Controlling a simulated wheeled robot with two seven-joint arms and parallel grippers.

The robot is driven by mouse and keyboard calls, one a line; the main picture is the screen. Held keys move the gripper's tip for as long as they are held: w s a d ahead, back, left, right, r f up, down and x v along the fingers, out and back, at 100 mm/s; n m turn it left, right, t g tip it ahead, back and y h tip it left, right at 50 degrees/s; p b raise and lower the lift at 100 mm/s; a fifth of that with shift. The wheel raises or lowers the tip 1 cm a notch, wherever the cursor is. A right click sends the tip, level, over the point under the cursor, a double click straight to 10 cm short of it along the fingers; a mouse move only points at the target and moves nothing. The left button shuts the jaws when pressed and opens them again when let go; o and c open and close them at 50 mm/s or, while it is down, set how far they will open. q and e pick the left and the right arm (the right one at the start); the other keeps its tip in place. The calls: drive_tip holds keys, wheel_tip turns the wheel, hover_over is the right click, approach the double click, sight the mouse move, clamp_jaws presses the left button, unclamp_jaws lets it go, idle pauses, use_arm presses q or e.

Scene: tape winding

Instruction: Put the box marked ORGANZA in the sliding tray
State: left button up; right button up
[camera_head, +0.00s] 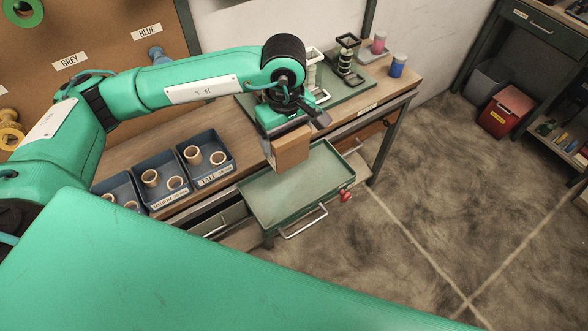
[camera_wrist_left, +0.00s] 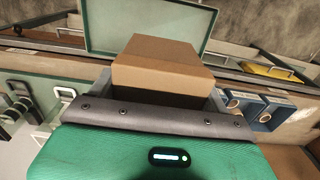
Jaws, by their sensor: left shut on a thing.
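A brown cardboard box (camera_head: 291,149) is held in my left gripper (camera_head: 283,135), above the back part of the pulled-out green sliding tray (camera_head: 290,205). The box fills the middle of the left wrist view (camera_wrist_left: 158,65), with the tray (camera_wrist_left: 105,28) behind it. No marking can be read on the box. The part of the tray floor that shows is empty. The left jaws are shut on the box; the fingertips are mostly hidden behind it. My right gripper is not in view.
Blue bins (camera_head: 208,158) with cardboard cores stand on the bench left of the tray. A green winding stand (camera_head: 346,62) and blue and pink spools (camera_head: 398,65) stand at the back right. A red bin (camera_head: 506,112) is on the floor; the floor right of the tray is clear.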

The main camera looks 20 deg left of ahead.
use_arm(q)
wheel_tip(320, 180, down, 5)
drive_tip(key=shift+r+p, duration=0.2)
drive_tip(key=shift+p, duration=0.3)
wheel_tip(320, 180, down, 10)
drive_tip(key=shift+r+p, duration=0.2)
drive_tip(key=shift+p, duration=0.7)
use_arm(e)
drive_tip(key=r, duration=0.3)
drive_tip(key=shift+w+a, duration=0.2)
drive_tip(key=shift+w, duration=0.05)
use_arm(q)
drive_tip(key=shift+f, duration=0.1)
drive_tip(key=shift+f+b, duration=0.1)
drive_tip(key=shift+b, duration=0.25)
drive_tip(key=o, duration=1.1)
drive_tip(key=shift+c, duration=0.2)
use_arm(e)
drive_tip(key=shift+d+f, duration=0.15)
use_arm(q)
drive_tip(key=shift+r, duration=0.2)
